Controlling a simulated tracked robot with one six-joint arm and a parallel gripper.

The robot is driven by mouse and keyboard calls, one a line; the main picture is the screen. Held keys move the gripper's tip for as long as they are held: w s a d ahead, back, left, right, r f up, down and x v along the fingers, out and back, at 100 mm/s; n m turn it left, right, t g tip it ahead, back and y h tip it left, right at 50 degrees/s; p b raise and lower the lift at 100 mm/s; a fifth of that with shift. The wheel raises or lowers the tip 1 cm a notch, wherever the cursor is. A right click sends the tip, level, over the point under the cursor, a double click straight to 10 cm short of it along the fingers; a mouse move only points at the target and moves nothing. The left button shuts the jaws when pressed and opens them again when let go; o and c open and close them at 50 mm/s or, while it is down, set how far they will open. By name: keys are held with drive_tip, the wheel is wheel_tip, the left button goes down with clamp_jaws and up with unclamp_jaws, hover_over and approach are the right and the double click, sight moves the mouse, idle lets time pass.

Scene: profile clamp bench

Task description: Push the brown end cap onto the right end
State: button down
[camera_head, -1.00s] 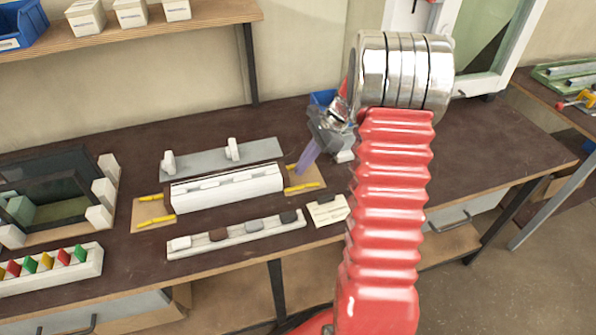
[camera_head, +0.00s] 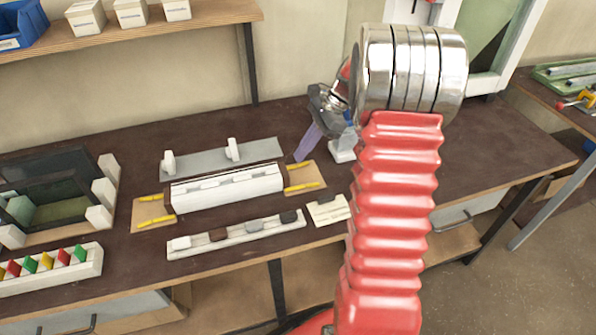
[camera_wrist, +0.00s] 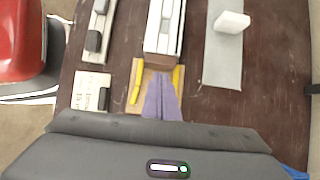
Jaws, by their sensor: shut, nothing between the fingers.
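The white profile (camera_head: 228,188) lies in its clamp on the bench, and its near part shows in the wrist view (camera_wrist: 163,25). A brown piece (camera_wrist: 159,60) is at its right end in the wrist view; I cannot tell how far it is seated. Another brown cap (camera_head: 217,235) sits on the white cap rail (camera_head: 195,247), between a white cap (camera_head: 181,243) and a grey cap (camera_head: 255,226). My gripper (camera_head: 301,158) is shut and empty, its purple fingers (camera_wrist: 160,97) pointing at the right end, just beyond it, over the yellow-striped board (camera_head: 305,178).
A grey plate (camera_head: 200,160) with white upright blocks lies behind the profile. A black cap (camera_head: 289,216) is on the rail's right end. A label card (camera_head: 328,212) with a dark piece is at front right. A dark framed fixture (camera_head: 55,188) stands at left.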

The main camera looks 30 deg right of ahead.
drive_tip(key=shift+r, duration=0.7)
drive_tip(key=s+f+n, duration=0.1)
drive_tip(key=f+n, duration=0.1)
drive_tip(key=s+f+n+h, duration=0.1)
drive_tip(key=shift+s+d+n+g, duration=0.3)
drive_tip(key=shift+s+d+n, duration=0.05)
drive_tip(key=shift+n, duration=0.05)
drive_tip(key=s+a+r+n+t+h, duration=0.2)
drive_tip(key=s+a+r+n, duration=0.4)
drive_tip(key=a, duration=0.5)
drive_tip(key=s+a+r+n+t+h, duration=0.2)
drive_tip(key=s+a+r+n, duration=0.5)
drive_tip(key=s+a+n, duration=0.4)
drive_tip(key=shift+s+a+r+t+h, duration=0.15)
drive_tip(key=shift+s+r+t+h, duration=0.15)
drive_tip(key=shift+s+h, duration=0.45)
